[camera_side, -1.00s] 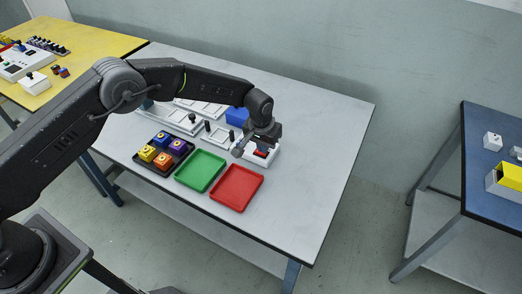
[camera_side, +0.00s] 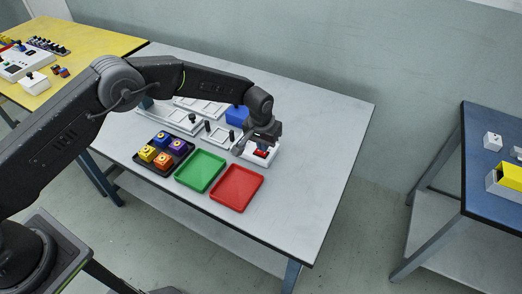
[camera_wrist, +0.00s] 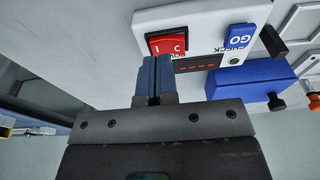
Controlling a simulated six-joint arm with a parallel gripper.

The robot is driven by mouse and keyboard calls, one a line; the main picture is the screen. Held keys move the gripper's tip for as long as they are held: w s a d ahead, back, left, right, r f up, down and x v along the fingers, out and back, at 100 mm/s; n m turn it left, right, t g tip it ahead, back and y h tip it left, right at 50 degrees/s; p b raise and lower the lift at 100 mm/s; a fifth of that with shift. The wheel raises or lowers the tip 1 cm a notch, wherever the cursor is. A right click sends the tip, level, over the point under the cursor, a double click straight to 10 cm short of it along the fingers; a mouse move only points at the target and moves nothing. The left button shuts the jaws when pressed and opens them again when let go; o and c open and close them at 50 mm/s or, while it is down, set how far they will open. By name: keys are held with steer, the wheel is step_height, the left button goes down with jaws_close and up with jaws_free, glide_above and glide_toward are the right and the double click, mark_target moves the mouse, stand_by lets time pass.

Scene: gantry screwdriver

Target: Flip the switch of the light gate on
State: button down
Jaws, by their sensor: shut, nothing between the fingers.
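The white box (camera_wrist: 205,18) that looks like the light gate's housing sits near the table's right side; it also shows in the side view (camera_side: 249,158). Its red rocker switch (camera_wrist: 167,43), marked with a line and a curved symbol, lies just beyond my fingertips in the wrist view. My gripper (camera_wrist: 152,62) is shut and empty, its blue-grey fingers together close to the switch's near edge. I cannot tell whether they touch it. In the side view my gripper (camera_side: 265,143) hangs over the box and hides part of it. The rocker's tilt is unclear.
The box carries a blue GO button (camera_wrist: 239,36), a green dot and a dark strip with red marks. A blue block (camera_wrist: 250,80) stands close by. A red tray (camera_side: 237,187), a green tray (camera_side: 200,171) and a dark tray of coloured cubes lie nearby. The table's right side is clear.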

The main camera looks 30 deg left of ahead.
steer(key=shift+r, duration=2.75)
steer(key=shift+r, duration=0.15)
steer(key=s+a+r+t, duration=0.1)
steer(key=s+a+r, duration=0.25)
steer(key=r, duration=0.45)
steer(key=s+a+r, duration=0.3)
steer(key=s+r, duration=0.2)
steer(key=r, duration=0.2)
steer(key=s+a+r+t, duration=0.1)
steer(key=s+a+r, duration=0.3)
steer(key=r, duration=0.4)
steer(key=s+a+t, duration=0.1)
steer(key=s+a, duration=0.2)
steer(key=s, duration=0.9)
steer(key=s+a+r, duration=0.1)
steer(key=s+a, duration=0.2)
steer(key=s, duration=0.9)
steer(key=shift+r+t, duration=0.15)
steer(key=shift+t, duration=0.25)
